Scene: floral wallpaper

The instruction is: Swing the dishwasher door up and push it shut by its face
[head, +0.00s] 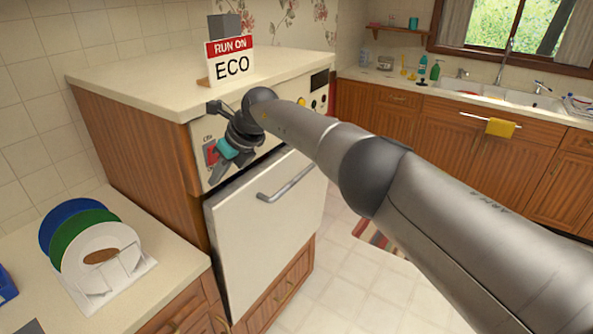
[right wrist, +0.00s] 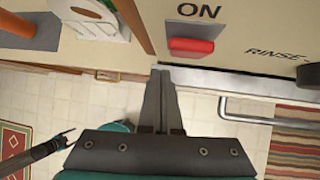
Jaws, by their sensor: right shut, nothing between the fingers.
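The cream dishwasher door (head: 255,235) stands close to upright below the control panel (head: 285,112), with a dark gap along its top edge. Its metal bar handle (head: 286,186) is near the top; it also shows in the right wrist view (right wrist: 245,116). My right gripper (head: 216,161) is shut and empty, in front of the panel near the door's upper left corner. In the right wrist view its fingertips (right wrist: 160,72) overlap the left end of the door's top edge (right wrist: 225,80); contact cannot be told. A dark forked part at lower left there may be my left gripper (right wrist: 66,137).
A red switch (right wrist: 190,46) is beside the fingertips. An ECO sign (head: 231,66) stands on the dishwasher's top. A plate rack (head: 105,285) is on the left counter. My right arm crosses the view. Tiled floor lies open in front, with a striped rug (head: 375,237).

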